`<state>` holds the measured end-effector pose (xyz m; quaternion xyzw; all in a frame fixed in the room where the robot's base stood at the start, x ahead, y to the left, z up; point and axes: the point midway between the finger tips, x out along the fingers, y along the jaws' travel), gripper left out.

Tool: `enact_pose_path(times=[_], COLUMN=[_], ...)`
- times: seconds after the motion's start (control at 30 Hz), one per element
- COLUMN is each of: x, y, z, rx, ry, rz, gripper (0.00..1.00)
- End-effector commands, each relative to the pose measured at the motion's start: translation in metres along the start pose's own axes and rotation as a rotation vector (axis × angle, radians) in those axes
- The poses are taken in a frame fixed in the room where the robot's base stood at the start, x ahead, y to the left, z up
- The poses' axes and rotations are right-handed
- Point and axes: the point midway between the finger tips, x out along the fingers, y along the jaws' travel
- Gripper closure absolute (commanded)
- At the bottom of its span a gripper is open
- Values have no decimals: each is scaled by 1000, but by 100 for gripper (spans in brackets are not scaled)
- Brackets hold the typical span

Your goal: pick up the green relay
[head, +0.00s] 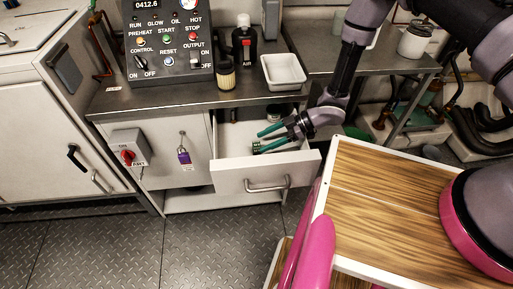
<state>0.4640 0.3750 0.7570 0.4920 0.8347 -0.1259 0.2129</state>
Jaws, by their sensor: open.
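The open white drawer (232,178) stands out from the cabinet under the steel counter. My gripper (260,141) reaches into the drawer from the right, its two teal fingers spread apart and pointing left. A small dark green block, which looks like the green relay (256,147), is in the drawer at the tip of the nearer finger. It is partly hidden, and I cannot tell whether the finger touches it. Nothing shows held between the fingers.
A control panel (168,45), a dark bottle (244,45), a tan filter (226,76) and a white tray (284,70) stand on the counter above the drawer. The drawer's front panel and side walls surround my gripper.

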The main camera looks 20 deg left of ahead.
Motion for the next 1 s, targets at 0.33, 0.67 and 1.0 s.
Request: enact_pose_path(times=[0.33, 0.67, 1.0], x=[15, 14, 10], y=[1, 1, 2], z=[0, 0, -7], rx=[-1, -1, -1], ry=[0, 0, 0], rz=[2, 2, 4], gripper=[31, 100, 100])
